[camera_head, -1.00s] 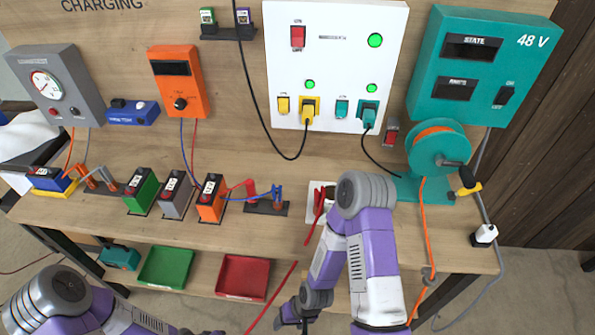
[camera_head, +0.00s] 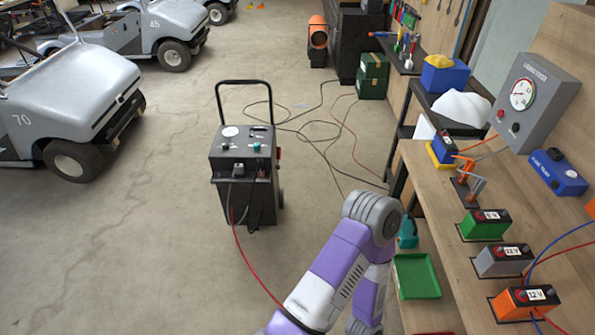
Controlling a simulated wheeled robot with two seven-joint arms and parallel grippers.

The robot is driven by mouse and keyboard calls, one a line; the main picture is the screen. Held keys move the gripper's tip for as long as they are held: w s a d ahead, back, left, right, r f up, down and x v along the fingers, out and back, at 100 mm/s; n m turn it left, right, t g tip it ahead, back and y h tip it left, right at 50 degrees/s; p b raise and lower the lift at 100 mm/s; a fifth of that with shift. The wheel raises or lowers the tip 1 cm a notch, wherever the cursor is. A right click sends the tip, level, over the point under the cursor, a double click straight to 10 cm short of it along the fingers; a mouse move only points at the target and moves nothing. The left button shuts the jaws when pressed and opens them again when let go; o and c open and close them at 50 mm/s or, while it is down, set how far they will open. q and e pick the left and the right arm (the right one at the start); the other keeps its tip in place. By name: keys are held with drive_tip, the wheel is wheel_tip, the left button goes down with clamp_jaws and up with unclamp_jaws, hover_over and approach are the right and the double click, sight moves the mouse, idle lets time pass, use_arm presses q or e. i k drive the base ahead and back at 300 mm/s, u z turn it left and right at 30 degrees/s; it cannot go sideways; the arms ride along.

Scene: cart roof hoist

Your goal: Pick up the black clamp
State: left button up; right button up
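A dark wheeled charger cart (camera_head: 243,205) with a tall black handle stands on the floor left of the workbench. A small dark piece (camera_head: 238,169) sits at the front ledge of its top; it may be the black clamp, but it is too small to tell. A red cable (camera_head: 252,267) runs from the cart's front down to the right and passes behind my arm. One of my arms shows at the bottom, bent, with its elbow toward the bench. Neither gripper is in the picture.
The workbench (camera_head: 447,226) on the right carries a green battery (camera_head: 484,223), a grey battery (camera_head: 502,259) and an orange battery (camera_head: 524,299). A green tray (camera_head: 416,276) lies below. Loose cables lie behind the cart. Grey golf carts (camera_head: 62,95) stand at left; floor between is clear.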

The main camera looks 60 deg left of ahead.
sight(262, 170)
drive_tip(key=u, duration=2.15)
